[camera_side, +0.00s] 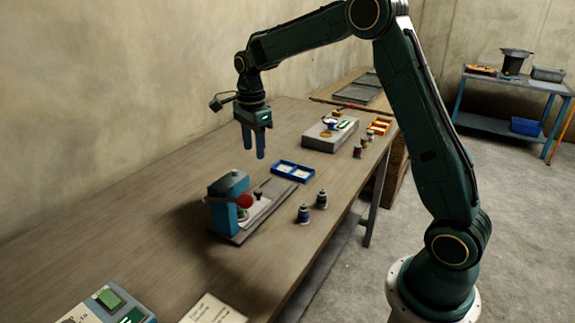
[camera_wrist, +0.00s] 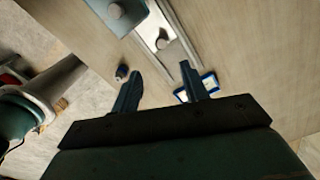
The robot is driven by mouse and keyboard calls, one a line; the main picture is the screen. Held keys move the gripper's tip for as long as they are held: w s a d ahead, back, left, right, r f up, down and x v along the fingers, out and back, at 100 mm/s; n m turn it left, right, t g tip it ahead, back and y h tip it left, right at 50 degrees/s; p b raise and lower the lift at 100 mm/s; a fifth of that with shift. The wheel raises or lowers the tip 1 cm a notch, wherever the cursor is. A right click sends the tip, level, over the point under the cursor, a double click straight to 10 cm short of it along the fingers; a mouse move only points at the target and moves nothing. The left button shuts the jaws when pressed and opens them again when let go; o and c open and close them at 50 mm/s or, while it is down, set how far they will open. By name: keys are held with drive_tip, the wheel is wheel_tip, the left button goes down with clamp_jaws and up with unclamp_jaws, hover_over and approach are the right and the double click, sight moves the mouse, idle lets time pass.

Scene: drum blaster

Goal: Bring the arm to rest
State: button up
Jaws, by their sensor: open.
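My gripper (camera_side: 254,148) hangs with its fingers pointing down, above the wooden table (camera_side: 150,223). It is behind and above the blue machine and the blue tray, with a clear gap to the tabletop. In the wrist view my gripper (camera_wrist: 168,88) shows two separated fingers with nothing between them but the tabletop beyond. The fingers are open and touch nothing.
A blue machine (camera_side: 229,185) with a red knob stands on a base plate. A control box (camera_side: 108,303) is at the front. The left tabletop is clear.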

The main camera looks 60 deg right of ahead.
drive_tip(key=shift+r, duration=0.25)
drive_tip(key=s+a+r+n+t, duration=0.1)
drive_tip(key=s+a+r+n, duration=0.2)
drive_tip(key=s+r+n, duration=0.3)
drive_tip(key=s+a+r+n+t, duration=0.2)
drive_tip(key=s+a+r+n, duration=0.25)
drive_tip(key=s, duration=0.45)
drive_tip(key=s+a+f+n+t, duration=0.2)
drive_tip(key=s+n, duration=1)
drive_tip(key=s, duration=0.3)
drive_tip(key=shift+a+t, duration=0.25)
drive_tip(key=shift+t, duration=0.05)
